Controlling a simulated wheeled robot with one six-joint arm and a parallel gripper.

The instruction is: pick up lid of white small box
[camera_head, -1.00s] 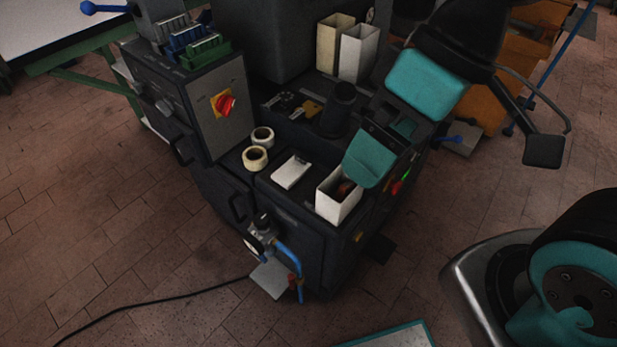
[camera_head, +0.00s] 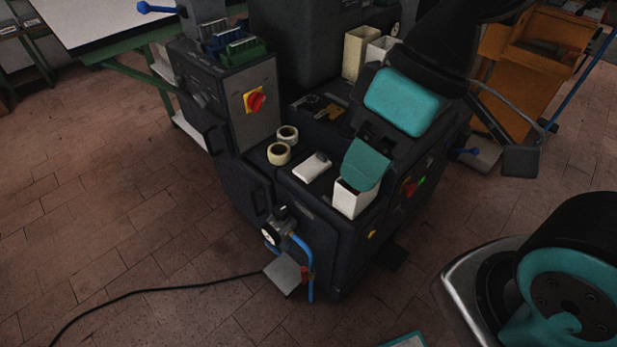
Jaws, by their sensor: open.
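The white small box (camera_head: 352,201) stands upright on the front right of the dark machine's top. A flat white piece (camera_head: 312,167) that looks like its lid lies on the machine top, just left of the box and apart from it. My gripper (camera_head: 362,170), with teal parts, is open and comes down from the upper right. In the picture its lower teal part overlaps the box's opening and hides the inside. I cannot tell whether it touches the box. The gripper is to the right of the lid, and nothing shows between its jaws.
Two tape rolls (camera_head: 279,153) stand left of the lid. A red rotary switch (camera_head: 255,101) is on the raised cabinet behind them. Taller open containers (camera_head: 356,52) stand at the back. A gauge with blue hose (camera_head: 275,233) sticks out at the front. Open floor lies left.

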